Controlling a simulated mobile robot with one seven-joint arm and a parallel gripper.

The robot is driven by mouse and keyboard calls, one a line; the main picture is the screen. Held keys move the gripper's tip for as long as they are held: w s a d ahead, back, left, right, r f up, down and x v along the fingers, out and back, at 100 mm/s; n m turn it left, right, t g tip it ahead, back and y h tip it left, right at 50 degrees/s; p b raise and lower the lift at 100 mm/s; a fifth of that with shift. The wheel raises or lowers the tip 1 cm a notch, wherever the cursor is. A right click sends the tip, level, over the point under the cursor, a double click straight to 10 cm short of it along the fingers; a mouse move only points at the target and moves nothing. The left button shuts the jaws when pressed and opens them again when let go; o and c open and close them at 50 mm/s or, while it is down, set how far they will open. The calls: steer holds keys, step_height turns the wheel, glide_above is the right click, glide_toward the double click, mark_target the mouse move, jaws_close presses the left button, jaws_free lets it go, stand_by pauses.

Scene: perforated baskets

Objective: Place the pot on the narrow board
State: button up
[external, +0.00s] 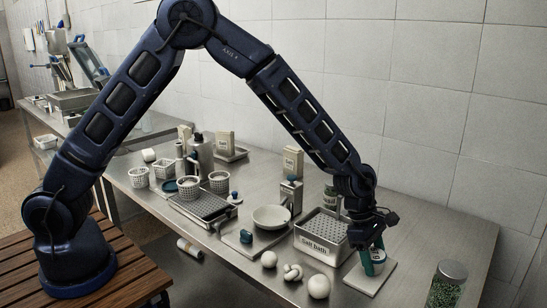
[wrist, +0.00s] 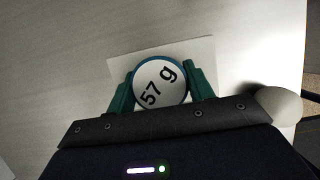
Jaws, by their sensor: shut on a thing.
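The pot (external: 378,257) is a small round container with a pale top and a blue rim. In the wrist view the pot's top (wrist: 162,82) reads "57 g". My gripper (external: 374,262) is shut on it, with a green finger on either side; the fingers also show in the wrist view (wrist: 160,88). The narrow board (external: 384,280) is a thin pale slab lying on the steel table at the right. It shows under the pot in the wrist view (wrist: 198,50). The pot is over the board; I cannot tell whether its base touches it.
The perforated "Salt Bath" basket (external: 318,246) stands just left of the board. White balls (external: 318,287) and a knotted white piece (external: 293,272) lie in front. A lidded jar (external: 447,285) stands at the right. A shallow bowl (external: 271,217) is further left. The table behind the board is clear.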

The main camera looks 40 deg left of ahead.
steer(key=shift+f, duration=0.1)
steer(key=o, duration=1)
steer(key=a+r+m+t, duration=0.1)
steer(key=a+r+m, duration=0.4)
steer(key=a+r, duration=1.7)
steer(key=s+a+r+m+t+y, duration=0.1)
steer(key=s+a+r+m, duration=0.2)
steer(key=a, duration=0.4)
steer(key=s+a+r+m+t, duration=0.1)
steer(key=s+a+r, duration=0.1)
steer(key=a+r, duration=0.4)
steer(key=s+a+m+y, duration=0.1)
steer(key=s+a+m, duration=0.2)
steer(key=s+a, duration=0.4)
steer(key=s+a+m+t+y, duration=0.1)
steer(key=s+a+m, duration=0.2)
steer(key=s+a, duration=0.4)
steer(key=s+a+m+y, duration=0.1)
steer(key=s+a+m, duration=0.2)
steer(key=s+a, duration=0.4)
steer(key=shift+s+a+r+t, duration=0.1)
steer(key=shift+s+a+t, duration=0.05)
steer(key=shift+a, duration=0.5)
steer(key=shift+s+a+r+t, duration=0.1)
steer(key=shift+s+a+t, duration=0.05)
steer(key=shift+a, duration=0.5)
